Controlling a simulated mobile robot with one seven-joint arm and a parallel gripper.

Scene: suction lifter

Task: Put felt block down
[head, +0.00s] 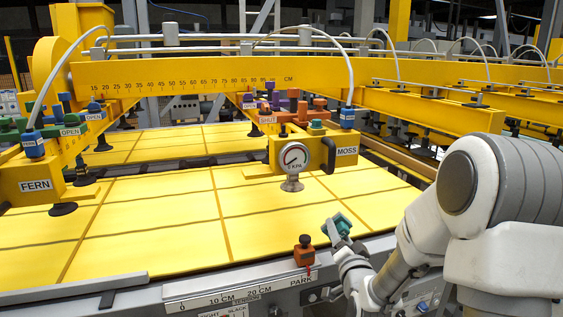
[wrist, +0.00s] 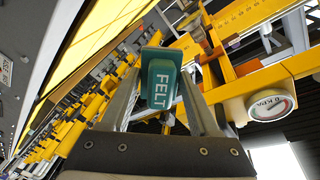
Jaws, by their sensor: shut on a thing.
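The felt block (wrist: 160,84) is teal and carries the word FELT in white. My gripper (wrist: 163,98) is shut on it, with one finger on each side in the wrist view. In the head view the block (head: 339,225) is tilted and raised above the near right edge of the yellow panels. My gripper (head: 343,240) reaches it from the lower right there. Part of the block is hidden by the fingers.
An orange block (head: 305,252) stands near PARK on the front scale rail (head: 215,297). The yellow lifter beam (head: 300,72) spans overhead. A pressure gauge (head: 294,158) hangs beside the MOSS label. Yellow panels (head: 150,240) lie below, with open room above them.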

